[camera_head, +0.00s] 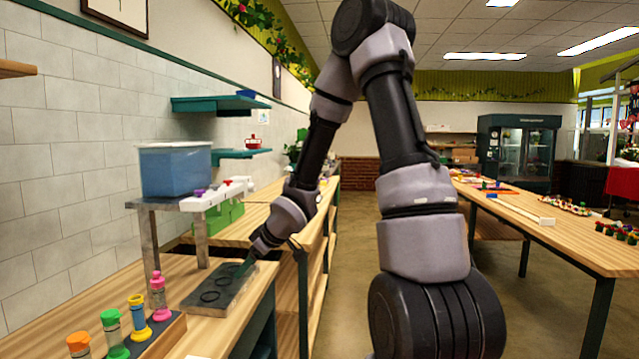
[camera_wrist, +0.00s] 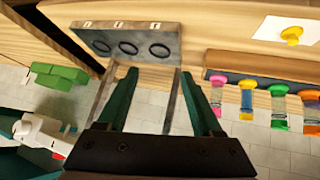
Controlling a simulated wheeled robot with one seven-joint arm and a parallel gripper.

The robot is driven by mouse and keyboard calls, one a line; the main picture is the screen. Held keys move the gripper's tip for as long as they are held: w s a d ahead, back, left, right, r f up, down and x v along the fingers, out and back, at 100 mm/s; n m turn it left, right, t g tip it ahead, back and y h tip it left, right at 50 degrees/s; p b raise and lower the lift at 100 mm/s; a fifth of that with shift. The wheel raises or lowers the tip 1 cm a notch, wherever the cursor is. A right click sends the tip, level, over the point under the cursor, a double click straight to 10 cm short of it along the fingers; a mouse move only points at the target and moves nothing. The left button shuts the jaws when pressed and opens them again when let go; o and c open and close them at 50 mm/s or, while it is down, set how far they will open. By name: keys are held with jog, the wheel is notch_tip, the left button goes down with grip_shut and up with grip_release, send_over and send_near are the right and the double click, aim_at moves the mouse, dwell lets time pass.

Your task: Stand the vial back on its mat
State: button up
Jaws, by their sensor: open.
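Several capped vials stand in a row along a dark strip (camera_head: 172,335) at the front left: pink (camera_head: 158,295), yellow (camera_head: 138,318), green (camera_head: 113,335) and orange (camera_head: 79,345). The row also shows at the right of the wrist view, with the pink vial (camera_wrist: 217,95) nearest my fingers. A white square (camera_wrist: 265,28) there carries a yellow-topped item (camera_wrist: 291,35); I cannot tell whether that is a vial. A grey plate (camera_head: 200,308) has three empty rings. My gripper (camera_head: 243,268) is over the plate's far side, open and empty; its green fingers (camera_wrist: 158,76) are apart.
A metal stand (camera_head: 150,240) with a blue bin (camera_head: 175,170) rises behind the plate. Beside it are green blocks (camera_head: 225,215) and a white-and-red item (camera_head: 215,195). The tiled wall is close on the left. Bare wood lies between plate and vials.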

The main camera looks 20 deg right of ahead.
jog(key=s+d+r+m+h, duration=0.35)
jog(key=s+d+r, duration=0.2)
jog(key=r, duration=0.25)
jog(key=s+d+r+m+h, duration=0.2)
jog(key=s+d+r+m, duration=0.3)
jog(key=r, duration=0.4)
jog(key=s+r+m+y, duration=0.3)
jog(key=s+r+m, duration=0.2)
jog(key=s, duration=0.9)
notch_tip(320, 180, up, 3)
jog(key=shift+a+f, duration=0.2)
jog(key=shift+a, duration=0.2)
jog(key=shift+m, duration=0.25)
